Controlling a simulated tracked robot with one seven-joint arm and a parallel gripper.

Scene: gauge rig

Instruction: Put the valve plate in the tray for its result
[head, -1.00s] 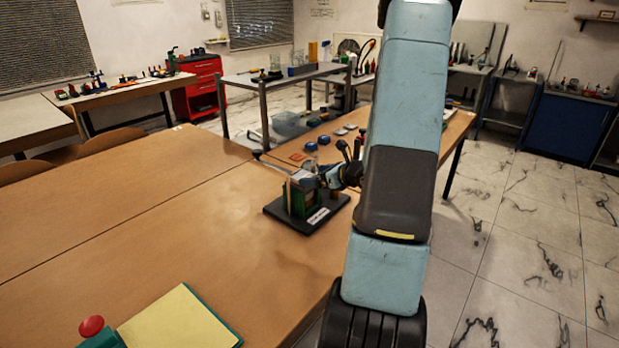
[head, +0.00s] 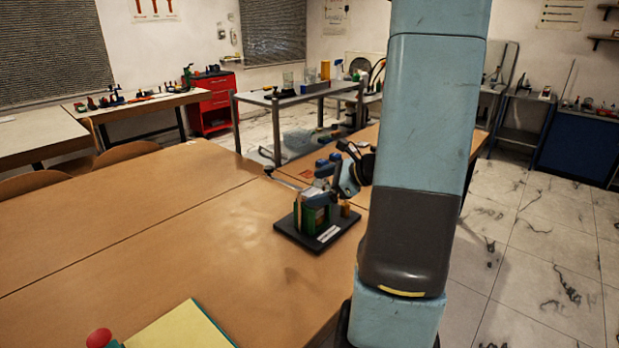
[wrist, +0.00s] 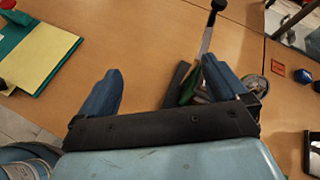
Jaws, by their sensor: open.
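The gauge rig (head: 290,232) stands on the table, with a black base, a white label and a green upright block (head: 311,217). Its grey lever reaches left in the head view; the lever (wrist: 207,35) also shows in the wrist view with a black knob. My gripper (head: 321,180) is at the rig's top. I cannot make out the valve plate or a result tray for certain.
A yellow pad on a green folder (head: 180,328) and a red button (head: 98,338) are at the near left. An orange-red square (head: 307,174) lies beyond the rig. A grey metal table (head: 290,95) stands behind. The table's left part is clear.

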